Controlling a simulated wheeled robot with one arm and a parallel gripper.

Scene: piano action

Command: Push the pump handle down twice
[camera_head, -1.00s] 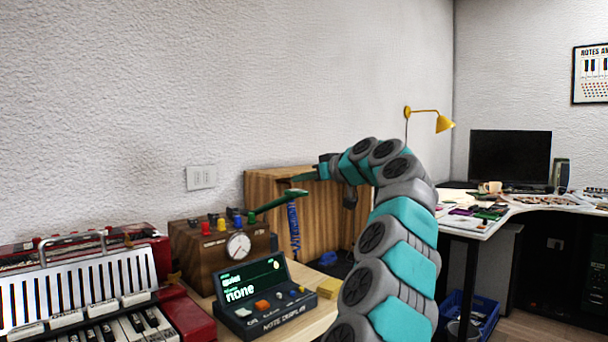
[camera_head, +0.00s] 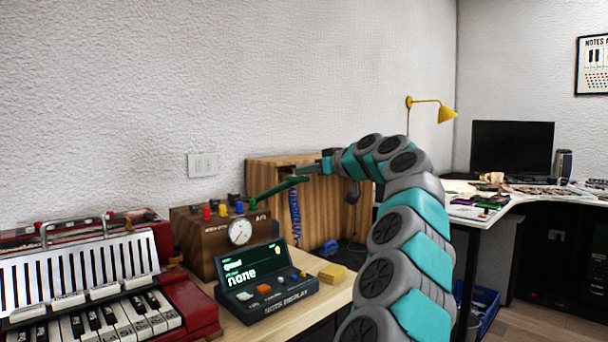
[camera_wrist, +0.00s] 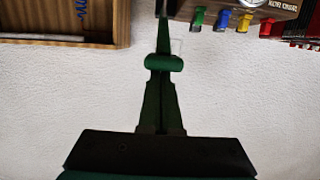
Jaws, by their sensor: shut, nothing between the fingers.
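The pump handle (camera_head: 275,188) is a green lever on the wooden box with the gauge, sloping up to the right to a green crossbar end. My gripper (camera_head: 304,171) is right at that crossbar in the head view, seemingly just above it; contact cannot be told. In the wrist view my gripper (camera_wrist: 163,88) has its dark green fingers shut, with nothing held. The handle's rounded crossbar (camera_wrist: 163,62) lies across the line of the fingers there. Handle and fingers are similar in colour, so their border is hard to see.
The wooden pump box (camera_head: 200,255) carries coloured knobs and a gauge (camera_head: 240,231). A note display (camera_head: 265,280) stands in front, beside a yellow block (camera_head: 332,272). A red accordion (camera_head: 190,305) is at the left. An open wooden case (camera_head: 330,215) stands behind my gripper.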

